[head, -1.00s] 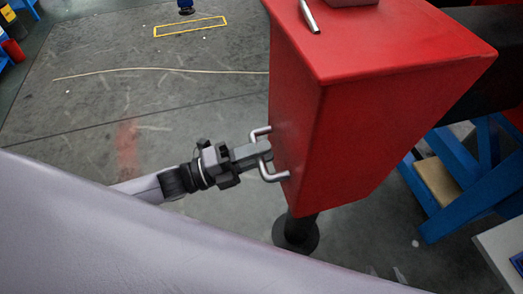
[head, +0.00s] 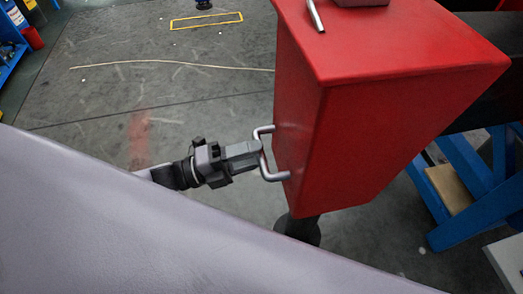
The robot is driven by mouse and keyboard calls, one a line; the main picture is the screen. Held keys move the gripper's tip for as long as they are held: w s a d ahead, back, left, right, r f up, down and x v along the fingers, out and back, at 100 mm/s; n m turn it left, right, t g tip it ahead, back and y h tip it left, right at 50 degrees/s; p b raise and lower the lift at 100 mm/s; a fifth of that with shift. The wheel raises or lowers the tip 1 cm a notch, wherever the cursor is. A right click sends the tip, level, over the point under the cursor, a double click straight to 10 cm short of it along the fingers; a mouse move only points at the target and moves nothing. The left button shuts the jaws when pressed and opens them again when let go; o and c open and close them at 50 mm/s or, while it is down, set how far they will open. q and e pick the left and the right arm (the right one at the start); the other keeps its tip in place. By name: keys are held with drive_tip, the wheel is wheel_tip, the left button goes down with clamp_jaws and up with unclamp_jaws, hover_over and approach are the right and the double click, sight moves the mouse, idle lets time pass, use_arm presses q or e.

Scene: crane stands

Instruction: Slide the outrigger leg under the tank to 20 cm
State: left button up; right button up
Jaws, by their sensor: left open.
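The red tank (head: 340,130) fills the upper right of the head view. A grey U-shaped handle (head: 273,176) sticks out from its left face. My left gripper (head: 258,152) is open, with its fingertips at the handle's bar; I cannot tell whether they touch it. A dark round leg with a foot (head: 300,229) shows below the tank, partly hidden by my own body. No scale or 20 cm mark shows. My right gripper is not in view.
A blue stand (head: 475,195) with a wooden block (head: 449,188) is at the right, beside a dark beam (head: 490,100). A yellow floor outline (head: 206,21) and a pale cable (head: 165,63) lie far off. The floor left of the tank is mostly clear.

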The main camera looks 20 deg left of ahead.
use_arm(q)
drive_tip(key=v, duration=0.4)
drive_tip(key=shift+s+a, duration=0.2)
drive_tip(key=shift+a, duration=0.05)
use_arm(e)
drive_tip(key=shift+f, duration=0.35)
use_arm(q)
drive_tip(key=shift+a, duration=0.1)
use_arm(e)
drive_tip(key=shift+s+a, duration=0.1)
